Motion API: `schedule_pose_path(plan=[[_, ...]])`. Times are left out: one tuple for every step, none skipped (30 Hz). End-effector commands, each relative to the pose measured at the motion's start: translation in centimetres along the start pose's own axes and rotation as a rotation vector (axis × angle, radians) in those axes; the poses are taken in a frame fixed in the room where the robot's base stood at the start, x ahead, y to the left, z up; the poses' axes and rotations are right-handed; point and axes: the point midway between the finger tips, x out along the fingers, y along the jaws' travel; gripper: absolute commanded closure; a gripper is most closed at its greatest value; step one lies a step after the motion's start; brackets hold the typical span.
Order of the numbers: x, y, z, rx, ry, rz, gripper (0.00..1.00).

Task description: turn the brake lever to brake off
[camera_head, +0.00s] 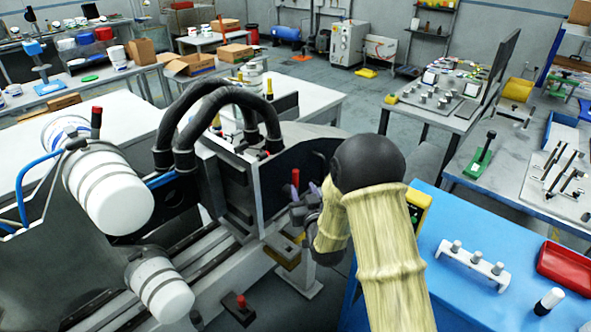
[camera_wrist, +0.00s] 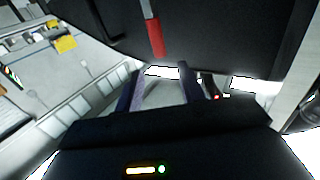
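A lever with a red handle (camera_head: 295,178) stands upright on the dark side plate of the machine, most likely the brake lever. In the wrist view its red handle (camera_wrist: 155,38) and grey shaft show against a dark surface, just beyond the fingertips. My gripper (camera_head: 300,205) is beside the lever at its lower right, partly hidden by my own arm. In the wrist view my gripper (camera_wrist: 160,70) has its two fingers apart, with nothing visible held between them. I cannot tell whether a finger touches the lever. No brake markings are readable.
The machine carries white rolls (camera_head: 112,190), black hoses (camera_head: 205,110) and another red-topped knob (camera_head: 96,118). A red-topped block (camera_head: 240,305) sits low in front. A blue-topped bench (camera_head: 470,225) with a white peg holder (camera_head: 472,265) and red tray (camera_head: 566,268) stands close at right.

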Motion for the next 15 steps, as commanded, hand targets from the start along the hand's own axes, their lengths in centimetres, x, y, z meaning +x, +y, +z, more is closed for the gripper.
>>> schedule_pose_path(plan=[[0.8,0.0,-0.2,0.000,0.002,0.000,0.61],[1.3,0.0,-0.2,0.000,0.001,0.000,0.61],[1.9,0.0,-0.2,0.000,0.002,0.000,0.61],[2.3,0.0,-0.2,0.000,0.001,0.000,0.61],[2.8,0.0,-0.2,0.000,0.001,0.000,0.61],[3.3,0.0,-0.2,0.000,0.002,0.000,0.61],[3.8,0.0,-0.2,0.000,0.001,0.000,0.61],[4.2,0.0,-0.2,0.000,0.001,0.000,0.61],[4.8,0.0,-0.2,0.000,0.002,0.000,0.61],[5.2,0.0,-0.2,0.000,0.001,0.000,0.61],[5.6,0.0,-0.1,0.000,0.000,0.000,0.61],[6.2,0.0,-0.2,0.000,0.002,0.000,0.61],[6.6,0.0,-0.2,0.000,0.001,0.000,0.61],[7.0,0.0,-0.2,0.000,0.001,0.000,0.61],[7.5,0.0,-0.1,0.000,0.001,0.000,0.61]])
